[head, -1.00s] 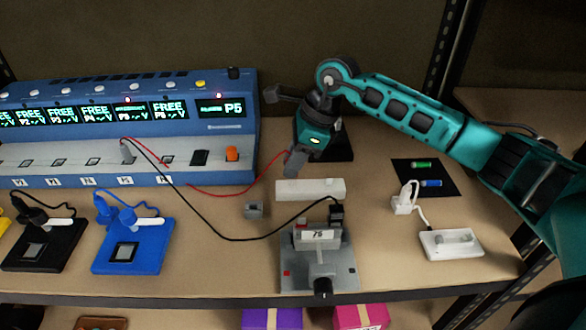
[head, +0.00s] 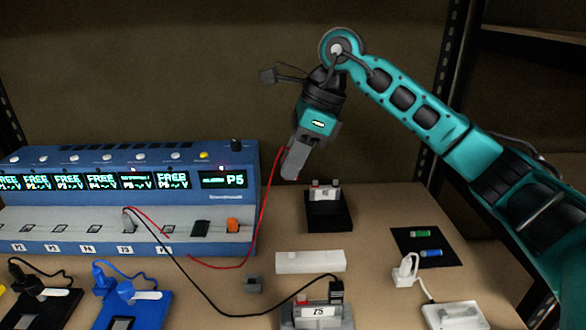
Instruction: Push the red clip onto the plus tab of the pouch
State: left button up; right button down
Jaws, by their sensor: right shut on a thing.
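My right gripper (head: 291,172) points down, raised above the back of the bench, left of the black stand. It is shut on the end of the red lead (head: 265,200); the red clip itself is largely hidden by the jaws. The pouch appears to sit in the grey fixture (head: 290,322) with a white numbered label at the bottom edge. A small red part (head: 301,299), likely the plus tab, shows at its left. A black clip (head: 336,287) on the black lead is at its right. The gripper is well apart from the fixture. My left gripper is out of view.
A blue multi-channel unit (head: 110,165) stands left. A black stand (head: 328,215) is behind. A dark mat (head: 410,240) with two cells and a white plug (head: 405,270) are right.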

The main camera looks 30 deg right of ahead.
dwell(0.3)
notch_tip(320, 180, down, 8)
jog(key=b, duration=0.5)
jog(key=shift+r, duration=0.15)
jog(key=s+a+b, duration=0.1)
jog(key=s+a, duration=0.1)
jog(key=s, duration=0.4)
jog(key=shift+s+a, duration=0.15)
jog(key=shift+a, duration=0.05)
dwell(0.4)
jog(key=s+a+b, duration=0.1)
jog(key=s+a, duration=0.1)
jog(key=s, duration=0.4)
jog(key=shift+s+a+b, duration=0.2)
jog(key=shift+b, duration=0.15)
